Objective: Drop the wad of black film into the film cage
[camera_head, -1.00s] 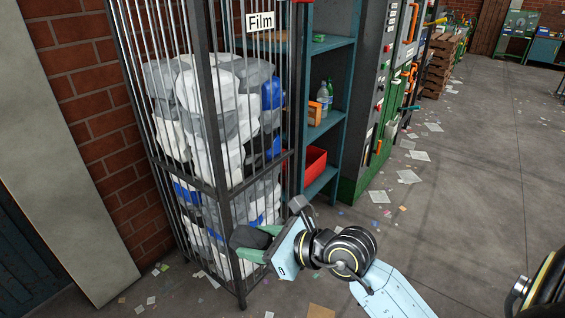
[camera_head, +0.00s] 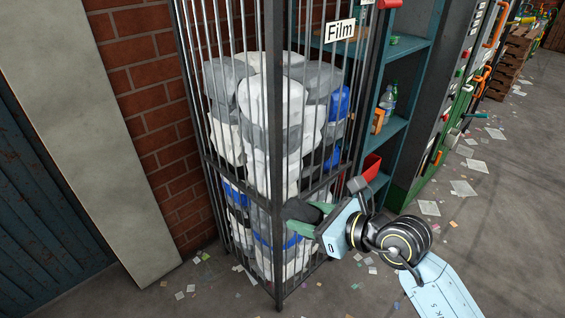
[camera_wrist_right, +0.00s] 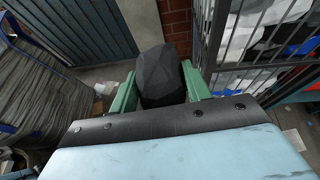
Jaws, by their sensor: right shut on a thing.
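The film cage (camera_head: 279,215) is a tall cage of grey metal bars with a "Film" sign, holding white, grey and blue film bundles (camera_head: 270,110). My right gripper (camera_head: 308,212) is in front of the cage's right side, at about its mid-height. It is shut on the wad of black film (camera_head: 298,210). In the right wrist view the dark, faceted wad (camera_wrist_right: 160,76) sits between the green fingers, with the cage bars (camera_wrist_right: 235,77) to its right. The wad appears outside the bars. My left gripper is not in view.
A teal shelf (camera_head: 397,125) with bottles and a red bin (camera_head: 371,167) stands right of the cage. A brick wall and a pale pillar (camera_head: 85,130) are to the left. Scraps of paper litter the floor.

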